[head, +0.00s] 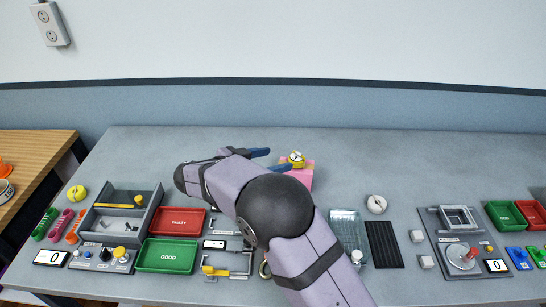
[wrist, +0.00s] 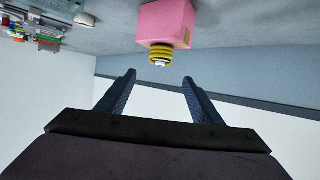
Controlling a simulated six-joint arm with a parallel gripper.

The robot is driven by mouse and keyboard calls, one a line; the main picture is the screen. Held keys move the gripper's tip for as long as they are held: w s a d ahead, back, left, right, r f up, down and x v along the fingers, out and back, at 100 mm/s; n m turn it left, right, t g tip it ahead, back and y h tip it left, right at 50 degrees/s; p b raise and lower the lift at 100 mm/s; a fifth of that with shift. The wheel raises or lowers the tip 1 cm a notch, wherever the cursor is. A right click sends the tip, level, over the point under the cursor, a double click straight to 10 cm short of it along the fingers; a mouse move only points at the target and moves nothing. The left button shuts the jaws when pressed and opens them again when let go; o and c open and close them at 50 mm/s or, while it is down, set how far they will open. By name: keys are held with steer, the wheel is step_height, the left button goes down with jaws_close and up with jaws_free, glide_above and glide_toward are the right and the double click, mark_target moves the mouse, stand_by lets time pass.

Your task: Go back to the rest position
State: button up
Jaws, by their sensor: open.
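My gripper (head: 277,159) is open at the back middle of the bench, with its blue fingers pointing right. In the wrist view my gripper (wrist: 159,77) has nothing between its fingers. A pink block (head: 302,175) stands just beyond the fingertips, with a small yellow ringed piece (head: 297,158) on top. In the wrist view, which is upside down, the pink block (wrist: 166,20) and the yellow piece (wrist: 160,54) appear ahead of the gap between the fingers. My arm hides part of the bench middle.
A red tray (head: 178,221), a green tray (head: 166,255) and a grey divided box (head: 120,213) stand at left. A clear bin (head: 347,230) and a black ribbed mat (head: 384,244) lie right of my arm. A fixture (head: 462,240) stands further right. The back of the bench is mostly clear.

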steer(key=w+d+r+n+t+y+p, duration=0.1)
steer(key=w+r+n+t+y, duration=0.1)
steer(key=w+r+t+y, duration=0.3)
steer(key=s+d+f+n+g+y, duration=0.1)
steer(key=s+d+f+g, duration=0.3)
steer(key=s, duration=0.5)
steer(key=s+d+f+n+g+y+p, duration=0.1)
steer(key=s+d+f+g+y, duration=0.1)
steer(key=s, duration=0.7)
steer(key=s+d+f+n+g+y+p, duration=0.1)
steer(key=s+d+f+g, duration=0.4)
steer(key=s, duration=0.5)
steer(key=shift+d+f+g+y, duration=0.3)
steer(key=shift+d+f+y, duration=0.1)
steer(key=shift+d+f, duration=0.15)
steer(key=s+d+f+n+g+b, duration=0.1)
steer(key=s, duration=0.1)
steer(key=s+d+f+n+b, duration=0.1)
steer(key=s, duration=0.1)
steer(key=s+d+f+n+g+b, duration=0.1)
steer(key=s+f, duration=0.1)
steer(key=s, duration=0.1)
steer(key=shift+d+g, duration=0.3)
steer(key=shift+d, duration=0.1)
step_height(320, 180, up, 20)
steer(key=f+n+p, duration=0.1)
steer(key=p, duration=1.8)
steer(key=f+b, duration=0.5)
steer(key=shift+s, duration=0.3)
